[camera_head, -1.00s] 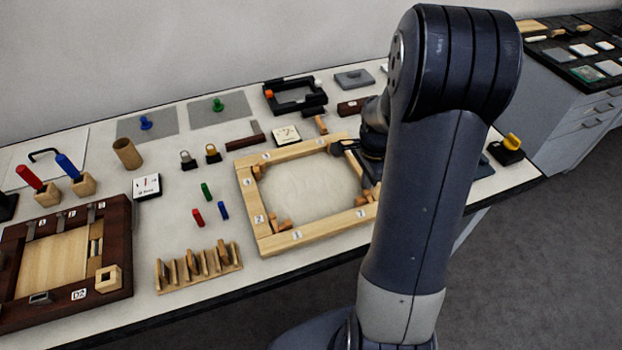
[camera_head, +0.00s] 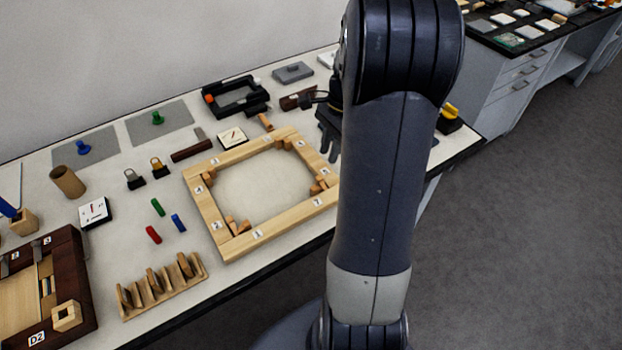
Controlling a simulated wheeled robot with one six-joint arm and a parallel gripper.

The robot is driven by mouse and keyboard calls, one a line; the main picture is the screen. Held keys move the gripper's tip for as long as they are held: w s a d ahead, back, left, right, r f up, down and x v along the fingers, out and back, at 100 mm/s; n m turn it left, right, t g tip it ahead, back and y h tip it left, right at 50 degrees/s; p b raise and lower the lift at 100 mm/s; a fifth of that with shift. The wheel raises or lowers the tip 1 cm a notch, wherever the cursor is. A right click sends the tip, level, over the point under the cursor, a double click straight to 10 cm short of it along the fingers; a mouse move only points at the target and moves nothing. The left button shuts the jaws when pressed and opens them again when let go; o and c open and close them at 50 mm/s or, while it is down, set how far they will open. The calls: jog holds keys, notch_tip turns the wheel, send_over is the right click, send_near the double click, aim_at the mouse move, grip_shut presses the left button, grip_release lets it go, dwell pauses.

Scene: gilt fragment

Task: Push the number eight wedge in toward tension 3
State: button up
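The wooden stretcher frame (camera_head: 278,231) lies flat on the table around a pale panel (camera_head: 262,188). Small wooden wedges sit at its corners: front left (camera_head: 238,226), left (camera_head: 208,179), far (camera_head: 286,144) and right (camera_head: 319,187). Number labels are stuck along its bars, but most are too small to read, so I cannot tell which wedge is number eight or where tension 3 is marked. My gripper (camera_head: 327,142) points down by the frame's right far side. My arm covers part of it. I cannot tell whether its fingers are apart or whether it touches anything.
A slotted wooden rack (camera_head: 162,300) stands in front left. Red (camera_head: 153,235), green (camera_head: 158,207) and blue (camera_head: 178,223) pegs lie left of the frame. A black frame-shaped fixture (camera_head: 236,113) and a small wooden piece (camera_head: 265,122) lie behind it. The table's front edge is close.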

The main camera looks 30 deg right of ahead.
aim_at(320, 177)
jog(key=shift+y, duration=0.9)
jog(key=x, duration=0.7)
jog(key=shift+s+f+b, duration=0.2)
jog(key=shift+f+b, duration=0.15)
jog(key=shift+f, duration=0.05)
grip_shut()
